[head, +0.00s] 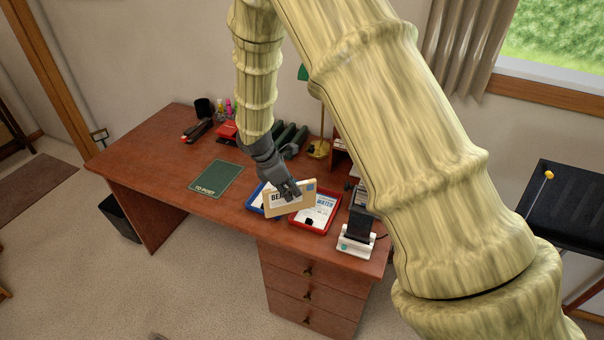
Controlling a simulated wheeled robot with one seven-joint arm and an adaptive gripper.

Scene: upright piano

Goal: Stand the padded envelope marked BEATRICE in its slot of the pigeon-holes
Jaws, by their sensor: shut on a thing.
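A reddish-brown wooden unit (339,154) at the back of the desk, possibly the pigeon-holes, is mostly hidden behind my arm. Its slots and any names on them cannot be made out.
On the desk (165,150) are a green "TO POST" mat (216,177), a blue tray (254,202), a red tray (322,219) with a "WATER" paper, and a white device (355,243). Dark green items (291,138) and a lamp (319,148) stand behind. The desk's left front is clear.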

